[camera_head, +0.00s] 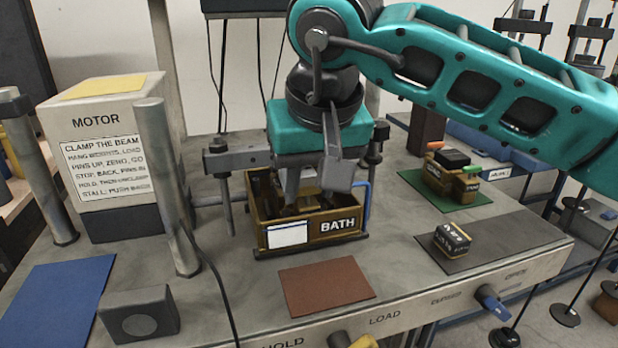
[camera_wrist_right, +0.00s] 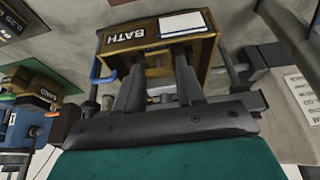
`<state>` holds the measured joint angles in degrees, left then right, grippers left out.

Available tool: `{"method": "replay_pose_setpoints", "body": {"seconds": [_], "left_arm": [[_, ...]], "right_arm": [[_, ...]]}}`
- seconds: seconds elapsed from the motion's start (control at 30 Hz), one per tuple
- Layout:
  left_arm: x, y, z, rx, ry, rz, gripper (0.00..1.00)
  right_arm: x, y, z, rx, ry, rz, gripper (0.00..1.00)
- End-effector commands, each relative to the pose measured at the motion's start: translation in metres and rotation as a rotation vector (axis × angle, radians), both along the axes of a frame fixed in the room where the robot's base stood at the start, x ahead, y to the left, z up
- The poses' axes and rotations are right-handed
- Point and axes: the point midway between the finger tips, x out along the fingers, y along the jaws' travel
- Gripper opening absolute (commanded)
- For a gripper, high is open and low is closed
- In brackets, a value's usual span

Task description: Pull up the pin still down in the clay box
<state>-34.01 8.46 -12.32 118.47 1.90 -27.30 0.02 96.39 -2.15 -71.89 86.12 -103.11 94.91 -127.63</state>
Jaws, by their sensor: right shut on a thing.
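My right gripper (camera_head: 314,188) reaches down into the open brown box marked BATH (camera_head: 340,226). In the right wrist view its two fingers (camera_wrist_right: 158,88) stand apart over the box (camera_wrist_right: 172,50), shut on a part inside it that is mostly hidden. No box marked CLAY can be read. A brown block with a dark top (camera_head: 452,178) sits on a green mat at the back right, with an orange peg (camera_head: 433,146) and a green peg (camera_head: 471,169). One side reads SAND in the wrist view (camera_wrist_right: 38,98). My left gripper is not in view.
A MOTOR housing (camera_head: 105,150) and metal posts (camera_head: 165,185) stand at left. A grey bar with hanging rods (camera_head: 228,158) spans behind the box. A small dark block (camera_head: 452,240) lies on a dark mat. A brown mat (camera_head: 325,285) in front is bare.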

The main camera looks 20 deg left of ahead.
Motion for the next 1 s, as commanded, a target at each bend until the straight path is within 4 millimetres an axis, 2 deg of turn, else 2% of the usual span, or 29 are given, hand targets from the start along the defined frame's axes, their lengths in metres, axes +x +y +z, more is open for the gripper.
{"method": "replay_pose_setpoints", "body": {"seconds": [0.23,0.47,0.73,0.77,1.0], "left_arm": [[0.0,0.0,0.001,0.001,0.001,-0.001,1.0],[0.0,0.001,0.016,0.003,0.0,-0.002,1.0],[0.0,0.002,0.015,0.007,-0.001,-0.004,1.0],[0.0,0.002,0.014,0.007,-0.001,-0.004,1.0],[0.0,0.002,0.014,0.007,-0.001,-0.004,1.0]], "right_arm": [[0.0,0.0,0.001,0.001,0.0,0.0,0.0],[0.001,0.0,0.019,0.0,-0.002,0.0,0.0],[0.001,0.0,0.019,0.005,-0.005,-0.001,0.0],[0.001,0.0,0.019,0.005,-0.005,-0.001,0.4],[0.001,0.0,0.018,0.002,-0.002,-0.001,0.63]]}}
